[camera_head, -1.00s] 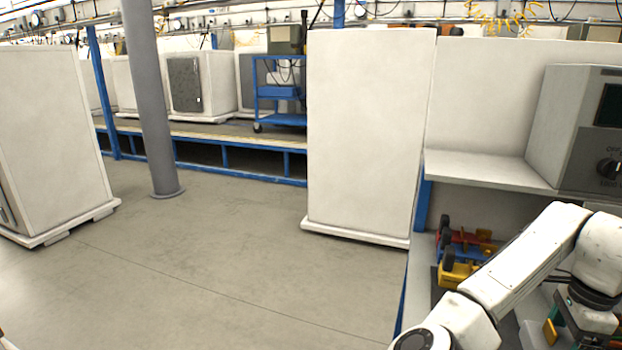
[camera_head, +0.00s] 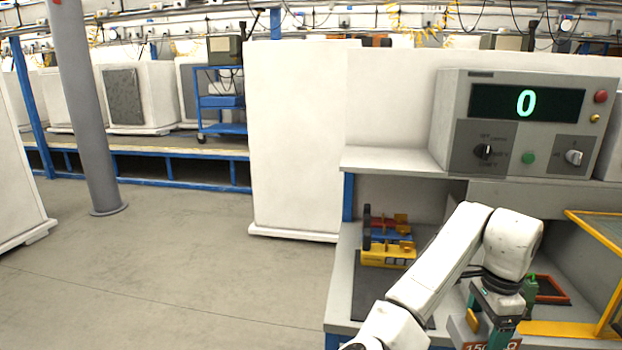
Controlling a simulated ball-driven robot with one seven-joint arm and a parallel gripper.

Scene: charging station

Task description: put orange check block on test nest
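My gripper (camera_head: 490,335) points down at the bottom right, over the workbench. An orange-red block (camera_head: 477,347) with "150" lettering shows at the bottom edge, at the gripper's fingers. A teal finger crosses in front of it, and the picture edge cuts it off. I cannot tell whether the fingers are shut on it or only beside it. A red-orange square frame (camera_head: 552,291) lies right of the gripper, with a green piece (camera_head: 530,290) beside it. I cannot tell which thing is the test nest.
A grey control box (camera_head: 525,115) with a green "0" display stands on the shelf (camera_head: 395,160) above. A yellow frame (camera_head: 590,240) rises at the right. Yellow, blue and red pieces (camera_head: 388,255) sit on a dark mat left of my arm.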

